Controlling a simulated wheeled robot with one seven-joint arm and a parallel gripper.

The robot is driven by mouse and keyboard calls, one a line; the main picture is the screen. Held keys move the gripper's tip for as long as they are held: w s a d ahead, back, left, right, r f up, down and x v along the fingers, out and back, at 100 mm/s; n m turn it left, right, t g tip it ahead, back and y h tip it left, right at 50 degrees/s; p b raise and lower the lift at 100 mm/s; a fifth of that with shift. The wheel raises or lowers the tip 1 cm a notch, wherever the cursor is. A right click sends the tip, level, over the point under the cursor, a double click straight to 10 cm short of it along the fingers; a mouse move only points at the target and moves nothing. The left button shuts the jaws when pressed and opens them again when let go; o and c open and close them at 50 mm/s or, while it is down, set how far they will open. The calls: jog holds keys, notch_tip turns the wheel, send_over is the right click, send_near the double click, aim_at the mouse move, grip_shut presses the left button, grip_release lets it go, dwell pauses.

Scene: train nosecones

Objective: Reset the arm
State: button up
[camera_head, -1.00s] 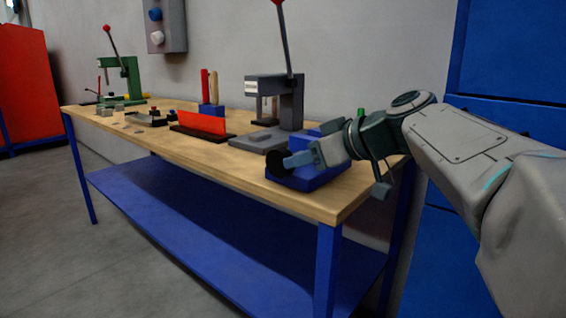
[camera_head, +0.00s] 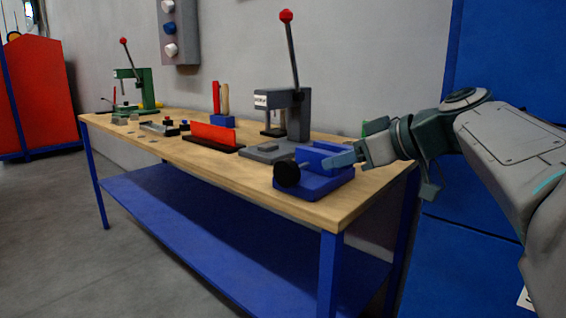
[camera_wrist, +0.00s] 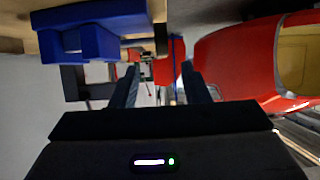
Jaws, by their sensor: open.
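My gripper (camera_head: 345,160) is open and empty at the right end of the workbench (camera_head: 262,191). In the head view its fingers point left, beside and partly in front of the blue vise (camera_head: 318,187) with its round black end. In the wrist view the two dark fingers of my gripper (camera_wrist: 160,85) stand apart with nothing held between them. The blue vise (camera_wrist: 90,40) also shows there at the upper left, clear of the fingers.
A grey lever press (camera_head: 296,105) stands behind the vise, and a green press (camera_head: 138,88) at the far left end. A red plate (camera_head: 212,134) stands mid-bench. Blue cabinets (camera_head: 480,240) stand at right. A large red body (camera_wrist: 235,55) fills the wrist view's right side.

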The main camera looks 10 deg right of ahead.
jog(key=s+a+r+m+g+h+p, duration=0.1)
jog(key=s+a+m+g+h+p, duration=0.2)
jog(key=s+p, duration=0.4)
jog(key=s+a+r+m+g+h+p, duration=0.1)
jog(key=s+a+m+g+h+p, duration=0.3)
jog(key=p, duration=2.1)
jog(key=s, duration=0.3)
jog(key=shift+s, duration=0.4)
jog(key=shift+s+d+m+h+p, duration=0.1)
jog(key=shift+s+m+h+p, duration=0.2)
jog(key=shift+s+p, duration=0.2)
jog(key=shift+c, duration=0.6)
jog(key=shift+f, duration=0.1)
